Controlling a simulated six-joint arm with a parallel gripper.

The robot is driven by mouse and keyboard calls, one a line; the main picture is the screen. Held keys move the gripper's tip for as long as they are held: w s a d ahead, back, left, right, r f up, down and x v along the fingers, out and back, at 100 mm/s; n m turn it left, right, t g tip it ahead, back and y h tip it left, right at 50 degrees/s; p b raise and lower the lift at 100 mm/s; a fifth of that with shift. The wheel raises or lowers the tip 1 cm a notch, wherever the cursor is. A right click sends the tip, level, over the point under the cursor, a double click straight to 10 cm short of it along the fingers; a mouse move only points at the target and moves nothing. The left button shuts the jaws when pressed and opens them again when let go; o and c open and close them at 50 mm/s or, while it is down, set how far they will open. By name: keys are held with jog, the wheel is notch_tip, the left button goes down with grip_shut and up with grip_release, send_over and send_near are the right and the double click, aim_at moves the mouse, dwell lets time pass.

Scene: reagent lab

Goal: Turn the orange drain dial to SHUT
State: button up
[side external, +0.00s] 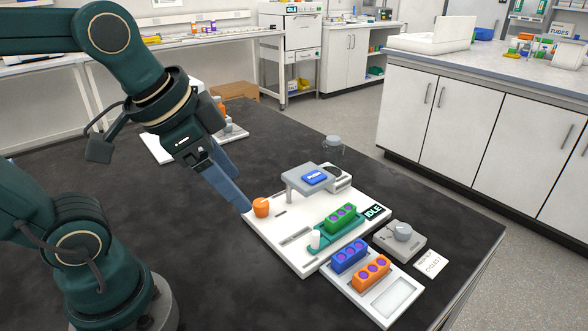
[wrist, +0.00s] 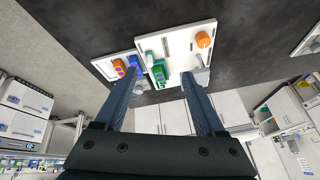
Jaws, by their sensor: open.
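The orange drain dial (side external: 261,208) is a short round knob at the left corner of a white apparatus board (side external: 305,263). Its marker position and any SHUT label are too small to read. My gripper (side external: 244,206) has its blue-grey fingers pointing down, with the tips close beside the dial on its left in the side view; I cannot tell whether they touch it. In the wrist view the dial (wrist: 203,39) shows beyond my open gripper (wrist: 160,85), above and right of the fingertips, not between them.
The board carries a grey stand with a blue PUSH button (side external: 315,178), a green block (side external: 341,217) and an IDLE display (side external: 374,212). A blue block (side external: 350,257) and an orange block (side external: 371,272) sit on a white tray (side external: 385,314). A grey knob box (side external: 400,240) stands right.

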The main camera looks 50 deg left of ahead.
jog(key=w+a+m+g, duration=0.2)
jog(key=w+a, duration=0.1)
jog(key=w, duration=0.2)
jog(key=g, duration=0.3)
send_over(260, 202)
jog(key=f, duration=0.8)
jog(key=shift+w+d+f, duration=0.1)
jog(key=shift+w+d, duration=0.2)
jog(key=shift+d, duration=0.1)
jog(key=shift+g, duration=0.3)
jog(key=f, duration=0.5)
jog(key=shift+s+a+f, duration=0.3)
jog(key=shift+a, duration=0.05)
jog(key=shift+f, duration=0.6)
grip_shut()
